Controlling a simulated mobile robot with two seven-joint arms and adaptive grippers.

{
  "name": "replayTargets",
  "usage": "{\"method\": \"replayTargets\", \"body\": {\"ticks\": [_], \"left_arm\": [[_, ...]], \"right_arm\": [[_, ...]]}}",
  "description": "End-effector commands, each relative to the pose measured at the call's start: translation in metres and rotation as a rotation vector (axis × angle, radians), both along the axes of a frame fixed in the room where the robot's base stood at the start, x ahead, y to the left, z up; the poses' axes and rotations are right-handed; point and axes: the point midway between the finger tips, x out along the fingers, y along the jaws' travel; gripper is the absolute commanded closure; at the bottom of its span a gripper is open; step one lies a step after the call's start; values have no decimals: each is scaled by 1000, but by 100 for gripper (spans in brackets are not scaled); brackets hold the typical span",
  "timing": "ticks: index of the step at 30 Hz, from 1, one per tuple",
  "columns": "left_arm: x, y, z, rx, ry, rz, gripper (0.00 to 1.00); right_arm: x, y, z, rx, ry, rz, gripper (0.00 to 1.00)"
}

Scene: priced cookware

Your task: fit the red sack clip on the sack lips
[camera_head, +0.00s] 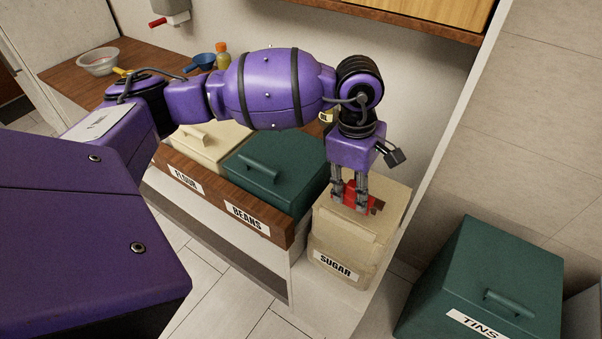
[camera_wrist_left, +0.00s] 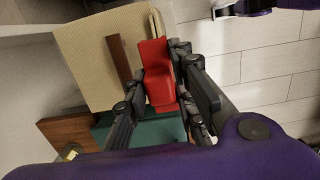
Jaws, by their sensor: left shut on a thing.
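The red sack clip (camera_head: 357,197) is between the fingers of my left gripper (camera_head: 349,196), which is shut on it. A dark brown strip (camera_wrist_left: 118,60) shows on the sack's top. The fingers partly hide the sack lips, and I cannot tell whether the clip is around them. My right gripper is not in view.
A green lidded BEANS bin (camera_head: 275,170) and a cream FLOUR bin (camera_head: 208,148) stand left of the sack behind a wooden front board (camera_head: 215,203). A green TINS bin (camera_head: 490,275) is at lower right. The wall is close behind the sack.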

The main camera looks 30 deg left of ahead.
Motion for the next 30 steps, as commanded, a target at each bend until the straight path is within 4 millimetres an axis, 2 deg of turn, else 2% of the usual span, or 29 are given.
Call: {"method": "replayTargets", "body": {"ticks": [8,21,30], "left_arm": [[1,-1,-4,0,3,-2,98],[-1,-1,-41,0,7,-4,98],[0,-1,-48,0,3,-3,98]], "right_arm": [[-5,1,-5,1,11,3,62],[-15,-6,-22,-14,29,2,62],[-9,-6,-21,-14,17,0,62]]}}
